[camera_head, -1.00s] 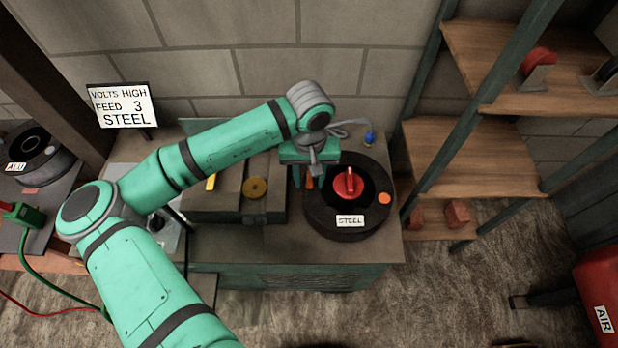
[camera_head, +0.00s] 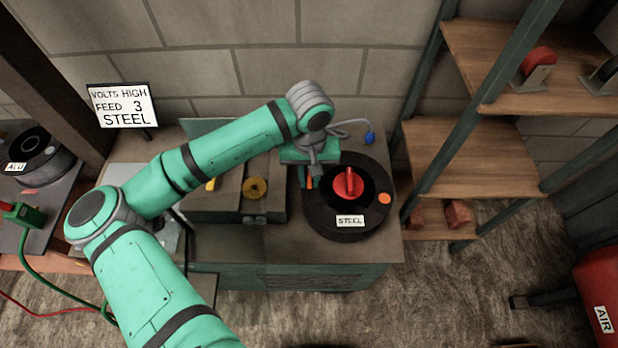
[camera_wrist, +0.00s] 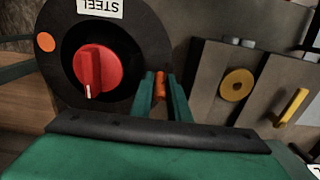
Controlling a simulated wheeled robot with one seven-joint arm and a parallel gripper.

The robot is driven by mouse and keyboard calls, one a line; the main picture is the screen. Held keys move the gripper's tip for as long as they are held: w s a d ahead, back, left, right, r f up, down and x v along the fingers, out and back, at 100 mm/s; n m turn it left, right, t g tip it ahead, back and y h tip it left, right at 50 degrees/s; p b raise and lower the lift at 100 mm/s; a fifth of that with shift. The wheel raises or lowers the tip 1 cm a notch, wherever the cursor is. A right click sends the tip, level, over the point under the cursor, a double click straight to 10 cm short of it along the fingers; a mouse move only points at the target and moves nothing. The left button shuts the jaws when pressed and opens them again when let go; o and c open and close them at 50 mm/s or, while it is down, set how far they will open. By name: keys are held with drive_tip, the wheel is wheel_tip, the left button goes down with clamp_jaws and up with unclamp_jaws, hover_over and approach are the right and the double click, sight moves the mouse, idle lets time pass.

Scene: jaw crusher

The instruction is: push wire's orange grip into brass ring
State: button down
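The wire's orange grip (camera_head: 309,182) is a small upright orange piece at the left edge of the black STEEL spool. My gripper (camera_wrist: 160,80) has its two green fingers close on either side of the orange grip (camera_wrist: 160,86) and looks shut on it. The brass ring (camera_head: 255,188) is a round yellow disc with a small hole, on the dark feeder block to the left of my gripper. In the wrist view the brass ring (camera_wrist: 237,85) lies to the right, apart from the fingers.
The black spool (camera_head: 325,222) with a red knob (camera_head: 349,184) and an orange dot stands close to the right of my gripper. A yellow lever (camera_wrist: 292,106) sits beyond the ring. A blue-tipped cable (camera_head: 369,138) is behind. A shelf rack (camera_head: 470,160) stands at right.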

drive_tip(key=shift+r, duration=0.1)
drive_tip(key=shift+r, duration=2.85)
